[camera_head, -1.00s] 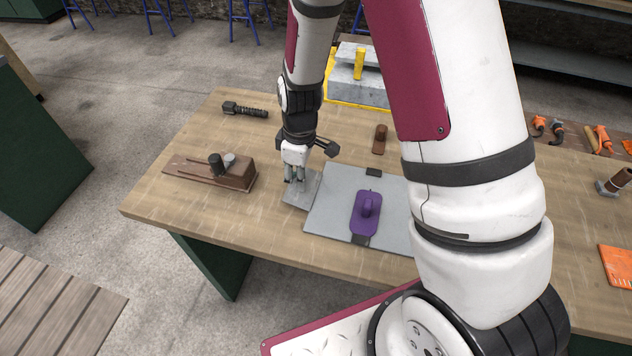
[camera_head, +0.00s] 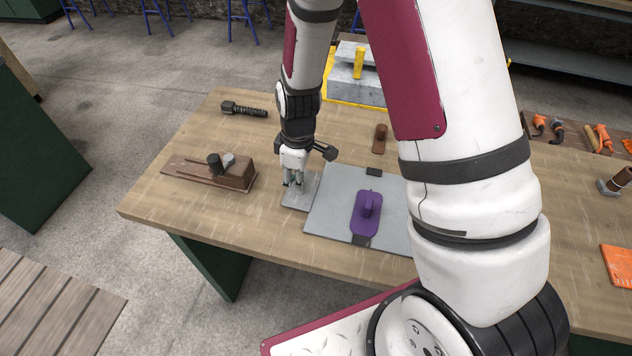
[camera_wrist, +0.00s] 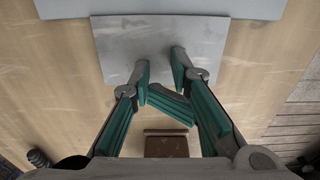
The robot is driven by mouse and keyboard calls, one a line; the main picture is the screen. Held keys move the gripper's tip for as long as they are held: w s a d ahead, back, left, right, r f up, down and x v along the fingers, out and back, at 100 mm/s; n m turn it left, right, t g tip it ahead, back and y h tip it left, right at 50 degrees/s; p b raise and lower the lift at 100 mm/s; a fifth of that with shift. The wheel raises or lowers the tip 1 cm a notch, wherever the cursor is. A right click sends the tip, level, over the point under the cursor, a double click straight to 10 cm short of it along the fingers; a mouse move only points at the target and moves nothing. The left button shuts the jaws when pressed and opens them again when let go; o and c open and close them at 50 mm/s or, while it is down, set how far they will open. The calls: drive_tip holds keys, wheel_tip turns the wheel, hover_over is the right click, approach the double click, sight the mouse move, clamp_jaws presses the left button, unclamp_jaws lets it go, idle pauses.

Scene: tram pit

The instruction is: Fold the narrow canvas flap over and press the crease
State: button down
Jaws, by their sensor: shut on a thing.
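The narrow canvas flap (camera_head: 301,193) is a small pale grey rectangle at the left edge of the larger grey canvas sheet (camera_head: 325,222), on the wooden workbench. It looks flat, not folded over. My gripper (camera_head: 293,184) points down at the flap's left side. In the wrist view the flap (camera_wrist: 122,40) lies below the sheet (camera_wrist: 100,8). My teal-padded gripper fingers (camera_wrist: 161,66) are shut on the flap at its near edge. The exact pinch between the tips is hard to make out.
A purple handled tool (camera_head: 366,213) rests on the sheet, with dark pieces (camera_head: 374,172) at its edges. A dark bolt-like tool (camera_head: 245,110) and a brown piece (camera_head: 380,139) lie farther back. The bench front left is clear.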

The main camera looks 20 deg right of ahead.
idle(0.4)
drive_tip(key=shift+s+d+r+p, duration=0.1)
drive_tip(key=shift+r+p, duration=0.6)
drive_tip(key=shift+r, duration=1)
drive_tip(key=shift+s+d+r+p, duration=0.1)
drive_tip(key=shift+r+p, duration=0.6)
drive_tip(key=shift+r, duration=1)
drive_tip(key=s+d+r+m+t, duration=0.1)
drive_tip(key=s+r+m, duration=0.15)
drive_tip(key=r, duration=0.65)
drive_tip(key=s+d+r+m+t, duration=0.15)
drive_tip(key=s+r, duration=0.25)
drive_tip(key=r, duration=0.6)
drive_tip(key=s+d+r+m+t, duration=0.2)
drive_tip(key=s+r+m, duration=0.4)
drive_tip(key=s, duration=0.9)
drive_tip(key=shift+d+r+m+t+h, duration=0.2)
drive_tip(key=shift+r+m+t+h, duration=0.15)
drive_tip(key=shift+r, duration=1.55)
